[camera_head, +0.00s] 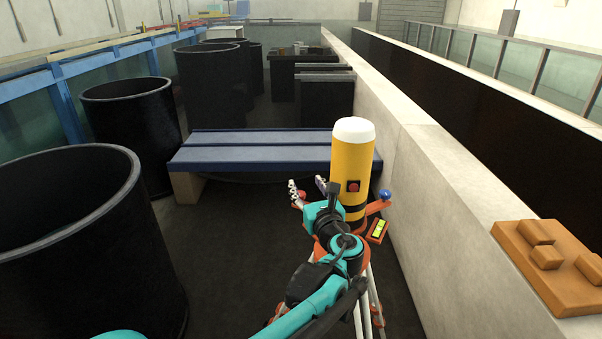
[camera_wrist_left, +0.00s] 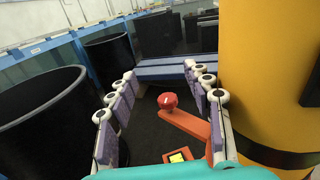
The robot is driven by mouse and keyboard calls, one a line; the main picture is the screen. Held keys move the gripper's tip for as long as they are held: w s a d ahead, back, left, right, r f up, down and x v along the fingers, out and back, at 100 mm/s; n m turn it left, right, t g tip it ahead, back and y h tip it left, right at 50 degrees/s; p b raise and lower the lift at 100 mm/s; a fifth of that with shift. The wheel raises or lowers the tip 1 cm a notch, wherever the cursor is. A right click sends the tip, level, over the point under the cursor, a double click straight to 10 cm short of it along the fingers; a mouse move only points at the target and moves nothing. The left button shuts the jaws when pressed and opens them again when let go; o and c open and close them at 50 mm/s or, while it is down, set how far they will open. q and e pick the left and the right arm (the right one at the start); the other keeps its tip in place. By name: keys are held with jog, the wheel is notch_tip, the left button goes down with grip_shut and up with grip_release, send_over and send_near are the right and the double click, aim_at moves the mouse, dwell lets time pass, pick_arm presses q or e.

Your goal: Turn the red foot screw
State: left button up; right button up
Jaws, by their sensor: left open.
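The red foot screw (camera_head: 301,194) is a round red knob at the end of an orange arm, left of a yellow cylinder (camera_head: 352,165) with a white cap. In the left wrist view the red foot screw (camera_wrist_left: 168,101) shows between the two fingers, with a gap on each side. My left gripper (camera_head: 307,186) is open around the knob, and its fingers (camera_wrist_left: 160,72) extend beyond it in the wrist view. Whether a finger touches the knob cannot be told. My left arm hides part of the orange base. My right gripper does not show.
A blue foot screw (camera_head: 385,194) and a small yellow-green display (camera_head: 378,230) sit right of the cylinder. A blue bench (camera_head: 250,150) stands behind it. Black tubs (camera_head: 70,240) fill the left, and a pale wall (camera_head: 430,190) runs along the right. An orange block (camera_head: 550,265) lies on it.

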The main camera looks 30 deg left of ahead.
pick_arm(q)
notch_tip(320, 180, down, 8)
jog(key=b, duration=0.3)
jog(key=x, duration=0.6)
jog(key=shift+a+r+b, duration=0.15)
jog(key=shift+r+b, duration=0.1)
jog(key=shift+b, duration=0.05)
jog(key=shift+w+a, duration=0.35)
jog(key=shift+w, duration=0.1)
jog(key=shift+r, duration=0.1)
grip_shut()
